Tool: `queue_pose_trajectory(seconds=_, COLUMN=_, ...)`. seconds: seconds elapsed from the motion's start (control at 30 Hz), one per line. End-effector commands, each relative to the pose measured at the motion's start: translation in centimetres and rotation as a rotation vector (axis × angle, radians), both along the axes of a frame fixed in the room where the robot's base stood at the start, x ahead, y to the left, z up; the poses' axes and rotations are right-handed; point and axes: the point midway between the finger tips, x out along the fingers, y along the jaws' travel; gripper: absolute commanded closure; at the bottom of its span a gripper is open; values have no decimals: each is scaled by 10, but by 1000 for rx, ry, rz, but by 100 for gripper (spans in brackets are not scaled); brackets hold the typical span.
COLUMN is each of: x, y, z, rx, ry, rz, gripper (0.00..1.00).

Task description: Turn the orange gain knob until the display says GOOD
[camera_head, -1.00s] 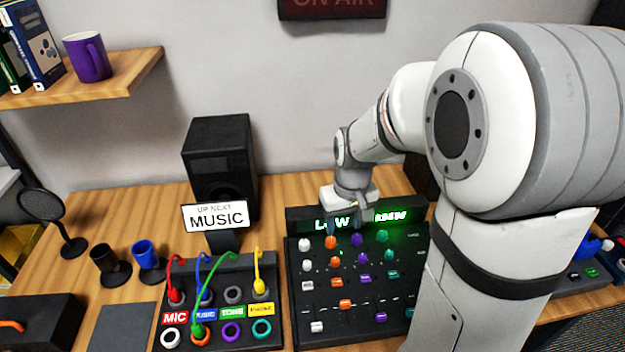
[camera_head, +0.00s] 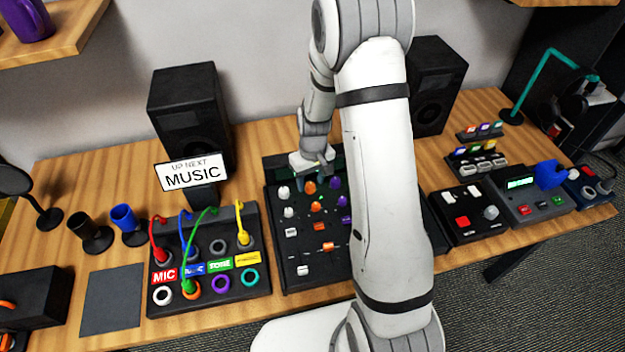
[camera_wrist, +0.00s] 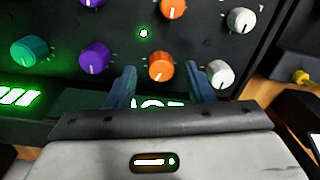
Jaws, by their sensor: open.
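The orange gain knob (camera_wrist: 161,67) stands in the panel row closest to the display, with a white pointer line. My gripper (camera_wrist: 161,70) is open, one blue finger on each side of this knob, with visible gaps. Whether the fingertips have reached down to its height, I cannot tell. The knob also shows in the head view (camera_head: 312,187) below my gripper (camera_head: 320,182). The display (camera_wrist: 155,103) shows bright letters upside down in the wrist view, partly hidden by my gripper and not readable. In the head view my arm hides most of it.
A white knob (camera_wrist: 220,73) sits close outside one finger, a purple knob (camera_wrist: 95,57) beyond the other. A second orange knob (camera_wrist: 173,8) is in the neighbouring row. Left of the mixer (camera_head: 278,268) stands a patch panel (camera_head: 247,281) with coloured cables; a speaker (camera_head: 190,110) stands behind.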

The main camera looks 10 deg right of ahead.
Motion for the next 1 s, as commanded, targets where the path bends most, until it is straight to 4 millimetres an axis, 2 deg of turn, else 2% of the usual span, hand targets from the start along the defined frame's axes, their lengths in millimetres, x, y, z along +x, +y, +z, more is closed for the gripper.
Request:
queue_pose_trajectory(seconds=0.13, x=0, y=1, z=-10, rx=0, ry=1, rz=2, gripper=52)
queue_pose_trajectory(seconds=0.4, x=0, y=2, z=-11, rx=0, ry=-1, rz=3, gripper=52)
queue_pose_trajectory(seconds=0.9, x=0, y=2, z=-10, rx=0, ry=0, rz=4, gripper=93)
queue_pose_trajectory(seconds=1.0, x=0, y=2, z=-10, rx=0, ry=0, rz=2, gripper=97)
